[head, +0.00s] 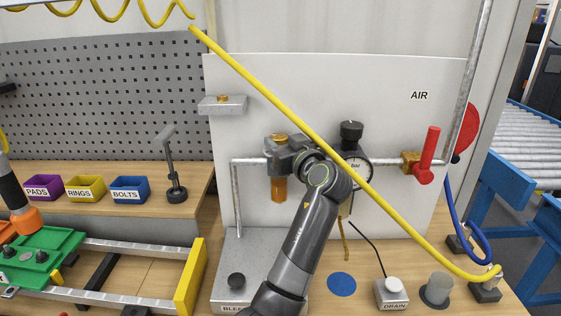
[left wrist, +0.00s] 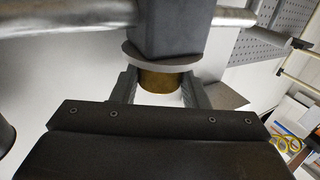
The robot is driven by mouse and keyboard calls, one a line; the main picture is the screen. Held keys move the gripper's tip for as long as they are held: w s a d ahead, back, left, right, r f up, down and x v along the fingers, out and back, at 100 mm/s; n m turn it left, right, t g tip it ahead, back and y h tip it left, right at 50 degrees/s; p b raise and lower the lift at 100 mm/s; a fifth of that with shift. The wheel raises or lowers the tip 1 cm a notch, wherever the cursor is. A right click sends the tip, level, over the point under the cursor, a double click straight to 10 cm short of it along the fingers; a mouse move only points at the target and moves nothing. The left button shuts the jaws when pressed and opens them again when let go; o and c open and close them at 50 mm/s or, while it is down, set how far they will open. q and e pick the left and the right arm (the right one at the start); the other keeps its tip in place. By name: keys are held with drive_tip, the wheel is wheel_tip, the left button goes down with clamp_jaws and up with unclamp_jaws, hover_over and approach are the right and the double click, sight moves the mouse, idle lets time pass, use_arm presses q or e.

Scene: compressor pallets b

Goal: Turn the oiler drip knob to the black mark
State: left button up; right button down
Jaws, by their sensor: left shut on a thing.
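The oiler sits on the pipe across the white panel, with its amber bowl (head: 279,189) hanging below. Its brass drip knob (head: 279,137) shows at the top of the oiler. My left gripper (head: 281,146) is at the knob, with the arm rising from the bottom middle. In the left wrist view, the two fingers of my left gripper (left wrist: 160,88) are shut on the sides of the brass knob (left wrist: 160,80), against a grey disc and dark block. I cannot make out the black mark in either view. My right gripper is not in view.
A yellow hose (head: 345,165) slants across the panel, close to my wrist. A gauge (head: 356,168) with a black knob stands to the right, and a red valve handle (head: 427,153) further right. A small grey shelf (head: 222,108) is at upper left. A drain button box (head: 392,294) stands below.

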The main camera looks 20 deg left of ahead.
sight(284, 137)
use_arm(q)
drive_tip(key=n+g+y+b, duration=0.2)
drive_tip(key=b, duration=0.1)
drive_tip(key=shift+w+d+f+g, duration=0.15)
drive_tip(key=shift+f+g, duration=0.1)
drive_tip(key=shift+g, duration=0.05)
drive_tip(key=shift+w+r+n+g+y+b, duration=0.1)
drive_tip(key=shift+r+n+g+y+b, duration=0.05)
drive_tip(key=shift+n+g+y+b, duration=1.2)
use_arm(e)
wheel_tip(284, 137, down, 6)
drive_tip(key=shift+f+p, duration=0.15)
drive_tip(key=shift+p, duration=0.15)
use_arm(q)
drive_tip(key=shift+g+h, duration=0.25)
drive_tip(key=o, duration=1)
drive_tip(key=shift+c, duration=0.2)
drive_tip(key=shift+r, duration=0.15)
wheel_tip(284, 137, up, 10)
drive_tip(key=shift+f+b, duration=0.1)
drive_tip(key=shift+b, duration=0.9)
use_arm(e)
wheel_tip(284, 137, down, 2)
